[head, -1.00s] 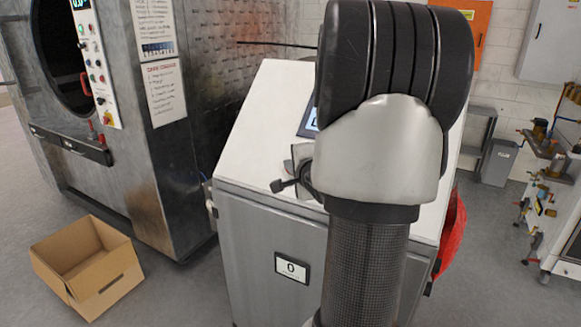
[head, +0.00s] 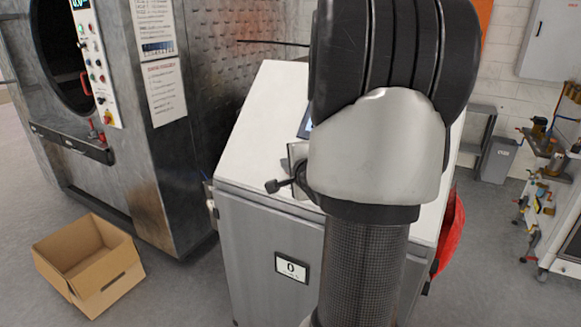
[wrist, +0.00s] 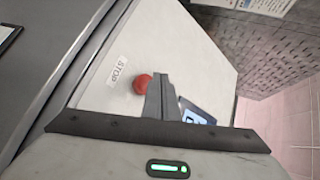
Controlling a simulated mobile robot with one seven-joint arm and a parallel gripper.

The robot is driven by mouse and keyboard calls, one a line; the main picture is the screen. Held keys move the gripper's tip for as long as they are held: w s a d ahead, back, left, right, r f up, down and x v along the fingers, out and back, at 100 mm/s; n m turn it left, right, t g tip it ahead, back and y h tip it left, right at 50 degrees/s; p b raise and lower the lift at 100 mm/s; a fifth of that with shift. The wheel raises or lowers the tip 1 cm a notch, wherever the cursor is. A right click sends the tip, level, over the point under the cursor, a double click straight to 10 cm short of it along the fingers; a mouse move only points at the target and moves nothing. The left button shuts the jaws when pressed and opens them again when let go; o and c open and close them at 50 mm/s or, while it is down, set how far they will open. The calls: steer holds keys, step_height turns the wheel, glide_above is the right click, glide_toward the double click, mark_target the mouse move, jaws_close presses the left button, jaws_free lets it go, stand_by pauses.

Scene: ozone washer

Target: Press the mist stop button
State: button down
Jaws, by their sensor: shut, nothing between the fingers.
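A round red button (wrist: 142,84) stands on the white sloping top of a console, next to a white label reading STOP (wrist: 117,70). In the wrist view, my gripper (wrist: 158,80) is shut and empty. Its grey fingertips are right beside the button, overlapping its right edge in the picture; I cannot tell whether they touch it. In the head view, the white console top (head: 262,110) shows to the left of my arm, which hides the button and the STOP label.
A small screen (wrist: 195,112) sits on the console beyond my fingers. A large metal washer (head: 180,190) stands to the left, with an open cardboard box (head: 105,285) on the floor. A grey bin (head: 497,160) and a cluttered bench (head: 560,175) are at the right.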

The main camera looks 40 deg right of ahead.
steer(key=shift+s+a+r+p, duration=0.3)
steer(key=shift+a+r+p, duration=0.25)
steer(key=shift+a+r, duration=0.2)
steer(key=shift+s+a+r+p, duration=0.25)
steer(key=shift+a+r+p, duration=0.35)
steer(key=shift+r, duration=0.15)
